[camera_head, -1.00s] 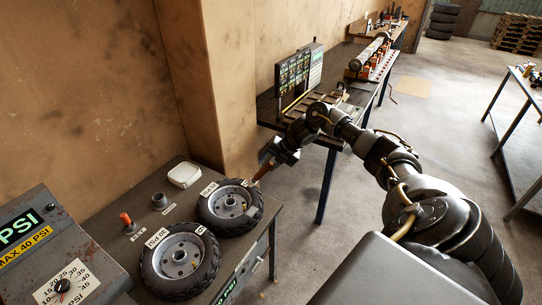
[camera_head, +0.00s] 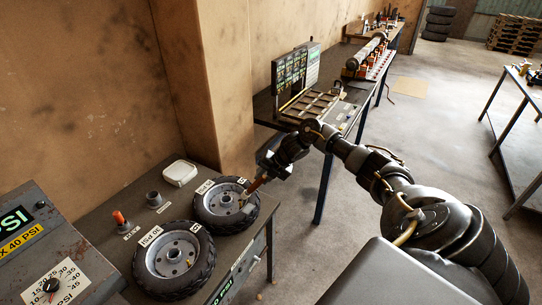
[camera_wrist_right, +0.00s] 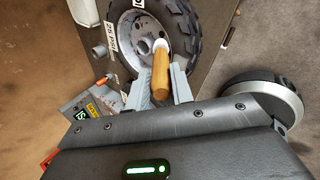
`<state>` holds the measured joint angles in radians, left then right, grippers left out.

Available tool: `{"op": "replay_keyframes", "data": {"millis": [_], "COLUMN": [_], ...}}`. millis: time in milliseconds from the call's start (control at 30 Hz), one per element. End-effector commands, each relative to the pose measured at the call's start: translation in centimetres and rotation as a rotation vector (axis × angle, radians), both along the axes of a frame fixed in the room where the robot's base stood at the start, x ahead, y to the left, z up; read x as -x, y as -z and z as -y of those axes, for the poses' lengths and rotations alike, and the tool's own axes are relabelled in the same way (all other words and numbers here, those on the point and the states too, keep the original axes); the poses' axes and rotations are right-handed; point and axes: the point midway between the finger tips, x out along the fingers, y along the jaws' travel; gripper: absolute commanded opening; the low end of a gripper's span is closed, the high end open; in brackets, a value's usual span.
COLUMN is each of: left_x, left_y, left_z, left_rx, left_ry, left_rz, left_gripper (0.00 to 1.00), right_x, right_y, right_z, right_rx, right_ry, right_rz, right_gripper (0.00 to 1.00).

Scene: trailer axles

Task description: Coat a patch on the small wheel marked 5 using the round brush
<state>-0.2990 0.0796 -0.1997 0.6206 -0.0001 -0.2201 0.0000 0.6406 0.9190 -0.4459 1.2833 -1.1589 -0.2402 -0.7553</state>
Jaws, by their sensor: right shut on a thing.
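My right gripper (camera_head: 266,172) is shut on the round brush (camera_head: 256,185), gripping its orange-brown wooden handle. In the right wrist view the handle (camera_wrist_right: 160,72) stands between the fingers and points at a wheel. The brush's far end is over or at the right part of the upper small wheel (camera_head: 222,222), a black tyre with a grey hub lying flat on the bench; contact cannot be told. This wheel carries small white tags that are hard to read. The lower small wheel (camera_head: 150,279) lies beside it, also tagged. My left gripper is not in view.
The bench (camera_head: 108,227) also holds a white dish (camera_head: 180,172), a grey cup (camera_head: 154,199) and an orange-topped peg (camera_head: 119,218). A PSI gauge box (camera_head: 45,245) stands at the left. Another table with a rack (camera_head: 300,75) is behind my arm.

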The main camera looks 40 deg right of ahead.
Motion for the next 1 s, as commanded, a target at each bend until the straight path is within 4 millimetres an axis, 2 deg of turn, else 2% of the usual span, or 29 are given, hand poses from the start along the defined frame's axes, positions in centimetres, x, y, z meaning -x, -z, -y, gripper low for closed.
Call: {"op": "replay_keyframes", "data": {"millis": [167,267,600,700,1000], "left_x": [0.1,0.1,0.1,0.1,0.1], "left_y": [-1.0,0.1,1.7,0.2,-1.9], "left_z": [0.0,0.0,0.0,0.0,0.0], "left_rx": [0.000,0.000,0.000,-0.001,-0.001], "left_ry": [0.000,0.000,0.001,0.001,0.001], "left_rz": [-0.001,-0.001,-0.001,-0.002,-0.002], "left_gripper": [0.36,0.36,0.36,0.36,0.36], "right_x": [-0.4,-0.2,0.5,0.5,0.7], "right_y": [-0.1,0.5,0.2,-2.1,-4.5], "right_z": [-2.3,-0.7,3.5,3.5,3.5], "right_rx": [-0.004,0.002,0.003,0.004,0.000], "right_ry": [-0.012,-0.005,0.016,0.014,0.017], "right_rz": [0.000,-0.001,-0.001,0.003,0.000], "right_gripper": [0.00,0.00,0.00,0.00,0.00]}}
